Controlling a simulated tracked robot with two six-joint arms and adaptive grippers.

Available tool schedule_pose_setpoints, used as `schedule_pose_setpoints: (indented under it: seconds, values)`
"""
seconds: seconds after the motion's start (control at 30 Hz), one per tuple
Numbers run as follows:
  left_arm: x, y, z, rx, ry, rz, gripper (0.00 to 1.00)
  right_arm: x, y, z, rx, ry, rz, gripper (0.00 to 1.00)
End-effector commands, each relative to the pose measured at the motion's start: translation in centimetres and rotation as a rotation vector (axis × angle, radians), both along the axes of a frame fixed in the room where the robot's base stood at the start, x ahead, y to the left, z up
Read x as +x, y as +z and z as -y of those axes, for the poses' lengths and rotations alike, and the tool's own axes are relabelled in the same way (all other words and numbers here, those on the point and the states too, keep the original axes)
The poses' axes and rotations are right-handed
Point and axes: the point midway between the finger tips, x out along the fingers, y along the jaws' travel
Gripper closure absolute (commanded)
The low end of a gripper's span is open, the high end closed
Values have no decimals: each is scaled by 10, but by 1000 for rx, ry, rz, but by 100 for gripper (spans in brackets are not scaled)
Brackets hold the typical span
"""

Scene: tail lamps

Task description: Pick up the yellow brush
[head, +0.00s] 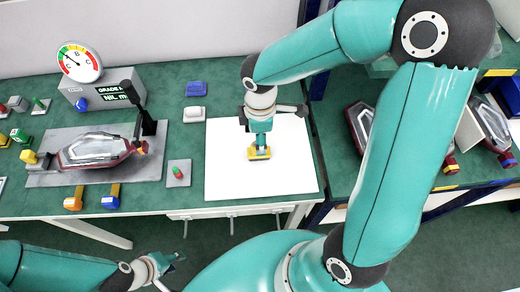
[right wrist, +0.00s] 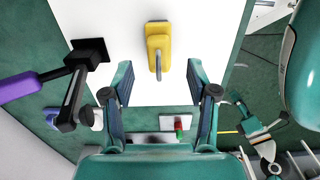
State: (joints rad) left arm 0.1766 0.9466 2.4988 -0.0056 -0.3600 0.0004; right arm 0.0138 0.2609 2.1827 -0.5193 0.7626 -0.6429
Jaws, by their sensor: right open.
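The yellow brush (head: 259,153) lies on the white sheet (head: 225,175) on the green bench. In the right wrist view the brush (right wrist: 158,45) shows from above, with a grey metal piece at its near end. My right gripper (head: 272,113) is above the sheet near the brush. In the right wrist view its fingers (right wrist: 159,75) are spread wide with nothing between them, and the brush lies just beyond the fingertips, roughly centred. My left gripper (head: 172,264) is low in front of the bench, empty, with its fingers apart; it also shows in the right wrist view (right wrist: 260,110).
A lamp (head: 95,150) lies on a grey plate at the left, beside a black clamp with a dark handle (head: 133,95). A dial gauge (head: 80,62) stands behind. A small pad with a red-green button (head: 178,173) is left of the sheet. More lamps (head: 490,122) lie at the right.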

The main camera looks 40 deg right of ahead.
Motion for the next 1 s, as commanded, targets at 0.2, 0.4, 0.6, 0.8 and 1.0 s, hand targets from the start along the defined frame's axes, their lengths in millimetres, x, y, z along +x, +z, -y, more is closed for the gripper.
schedule_pose_setpoints:
  seconds: [0.2, 0.4, 0.6, 0.8, 1.0]
  values:
    - [0, 2, 0, 0, 0, 0, 60, 2, -32, -2, 0, 1, -6, 42]
    - [0, 1, 0, 0, 0, 0, 60, 2, -44, -2, 1, 2, -1, 42]
    - [0, 1, 0, 0, 0, 0, 60, 3, -43, -2, 0, 2, 0, 47]
    - [0, 1, 0, 0, 0, 0, 60, 3, -43, -3, 0, 3, 0, 80]
    - [0, 1, 0, 0, 0, 0, 60, 3, -43, -3, 0, 3, 0, 100]
